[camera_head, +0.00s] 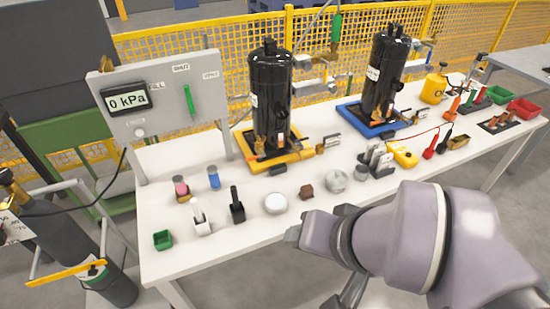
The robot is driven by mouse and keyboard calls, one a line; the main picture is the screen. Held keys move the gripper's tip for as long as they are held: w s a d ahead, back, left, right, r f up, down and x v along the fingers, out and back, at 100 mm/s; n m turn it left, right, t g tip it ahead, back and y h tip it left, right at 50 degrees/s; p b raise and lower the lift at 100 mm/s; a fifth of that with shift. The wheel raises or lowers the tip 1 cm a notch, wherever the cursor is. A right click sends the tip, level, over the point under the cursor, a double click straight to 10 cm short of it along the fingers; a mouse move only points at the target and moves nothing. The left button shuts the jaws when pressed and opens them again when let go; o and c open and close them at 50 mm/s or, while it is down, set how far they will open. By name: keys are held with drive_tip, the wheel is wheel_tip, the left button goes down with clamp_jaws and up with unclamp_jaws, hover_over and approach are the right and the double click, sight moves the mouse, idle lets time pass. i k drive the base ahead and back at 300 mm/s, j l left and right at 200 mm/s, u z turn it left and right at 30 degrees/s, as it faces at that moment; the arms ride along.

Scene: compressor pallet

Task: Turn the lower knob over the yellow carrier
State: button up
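The yellow carrier (292,159) lies on the white table with a tall black compressor (270,90) upright on it. Pale pipework with small fittings (303,62) shows behind and to the right of the compressor's top. A green upright handle (336,33) stands above this pipework. Small brass-coloured parts sit low at the compressor's front. I cannot tell for sure which small part is the lower knob. My arm comes in from the lower right, in front of the table. Its fingers cannot be made out, and nothing of mine touches the carrier or the pipework.
A gauge panel (205,88) reading 0 kPa stands left of the yellow carrier. A second black compressor (385,70) stands on a blue carrier (354,116) to the right. Several small items line the table's front, including a white round lid (276,203). Yellow mesh fence runs behind.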

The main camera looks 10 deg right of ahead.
sight(332, 88)
drive_tip(key=i+l, duration=0.6)
drive_tip(key=i+l+z, duration=0.1)
drive_tip(key=i+l, duration=0.45)
drive_tip(key=i, duration=0.25)
